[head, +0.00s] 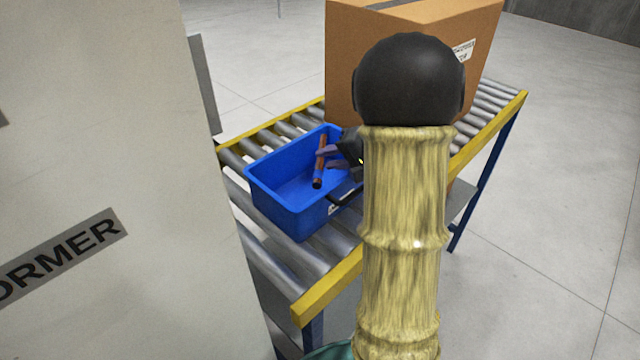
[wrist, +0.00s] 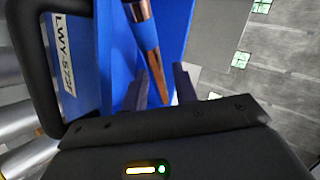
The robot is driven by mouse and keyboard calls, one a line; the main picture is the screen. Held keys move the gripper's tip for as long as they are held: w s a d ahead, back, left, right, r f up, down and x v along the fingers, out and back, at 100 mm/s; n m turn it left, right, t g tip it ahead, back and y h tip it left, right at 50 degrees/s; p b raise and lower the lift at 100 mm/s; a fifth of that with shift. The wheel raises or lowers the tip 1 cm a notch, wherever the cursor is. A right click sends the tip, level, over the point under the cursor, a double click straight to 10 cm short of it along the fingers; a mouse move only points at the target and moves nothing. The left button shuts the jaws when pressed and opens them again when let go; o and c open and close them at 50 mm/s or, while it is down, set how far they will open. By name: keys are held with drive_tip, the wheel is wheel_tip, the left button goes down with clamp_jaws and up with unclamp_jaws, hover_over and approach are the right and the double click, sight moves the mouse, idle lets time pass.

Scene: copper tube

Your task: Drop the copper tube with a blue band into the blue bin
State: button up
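The copper tube (head: 319,171) is over the inside of the blue bin (head: 282,205) in the head view, tilted, with its dark end low. In the wrist view the tube (wrist: 159,82) shows a blue band between copper parts. My gripper (head: 326,158) reaches in over the bin's right side. In the wrist view its fingers (wrist: 162,75) stand apart on either side of the tube, with gaps showing. The gripper looks open, and the tube does not look clamped. I cannot tell whether the tube touches the bin floor. My arm hides the bin's right part.
The bin stands on a roller conveyor (head: 333,240) with yellow rails. A large cardboard box (head: 352,60) stands on the conveyor behind the bin. A pale cabinet (head: 110,150) fills the left side. Open floor (head: 540,240) lies to the right.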

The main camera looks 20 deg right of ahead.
drive_tip(key=shift+o, duration=1.2)
drive_tip(key=shift+w+d, duration=0.1)
drive_tip(key=shift+w, duration=0.05)
drive_tip(key=shift+s, duration=0.3)
drive_tip(key=b+v, duration=0.2)
drive_tip(key=v, duration=1.5)
